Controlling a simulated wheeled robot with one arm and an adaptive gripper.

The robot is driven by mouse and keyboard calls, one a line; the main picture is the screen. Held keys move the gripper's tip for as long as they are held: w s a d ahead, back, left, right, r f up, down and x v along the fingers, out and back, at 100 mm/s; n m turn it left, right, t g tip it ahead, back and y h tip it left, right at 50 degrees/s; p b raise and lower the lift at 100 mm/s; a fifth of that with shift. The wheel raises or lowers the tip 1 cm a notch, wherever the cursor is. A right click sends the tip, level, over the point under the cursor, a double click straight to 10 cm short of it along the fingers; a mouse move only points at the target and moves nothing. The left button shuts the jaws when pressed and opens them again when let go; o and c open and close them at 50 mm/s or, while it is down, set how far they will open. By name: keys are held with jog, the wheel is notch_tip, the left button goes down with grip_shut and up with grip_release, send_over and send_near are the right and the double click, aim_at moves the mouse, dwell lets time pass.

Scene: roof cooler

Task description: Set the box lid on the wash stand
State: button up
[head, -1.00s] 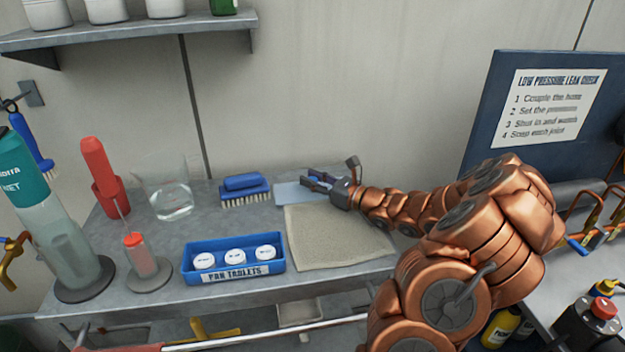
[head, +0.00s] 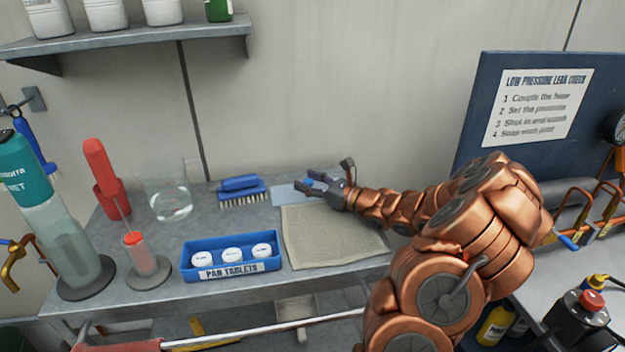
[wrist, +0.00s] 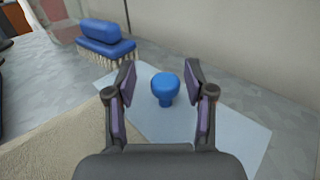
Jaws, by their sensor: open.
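The box lid appears to be the flat pale blue plate (head: 284,196) with a round blue knob (wrist: 165,88). It lies on the grey counter (head: 225,222) against the back wall, just behind a beige cloth. My gripper (head: 312,182) is over the lid. In the wrist view my gripper (wrist: 164,85) is open, with one finger on each side of the knob and no clear contact. The arm and gripper hide part of the lid in the head view. I cannot tell which surface is the wash stand.
A blue brush (head: 241,190) stands left of the lid. The beige cloth (head: 333,237) covers the counter's right part. A blue tablet tray (head: 231,270), a glass beaker (head: 168,193) and a red-topped cylinder (head: 147,262) stand left. A blue sign board (head: 470,130) rises at right.

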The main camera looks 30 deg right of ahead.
jog(key=shift+f, duration=0.65)
jog(key=shift+s+d+f, duration=0.3)
jog(key=shift+s+d, duration=0.05)
jog(key=shift+s, duration=0.25)
jog(key=v, duration=0.6)
jog(key=r+v, duration=0.1)
jog(key=v, duration=0.3)
jog(key=shift+d+r, duration=0.1)
jog(key=shift+r, duration=0.15)
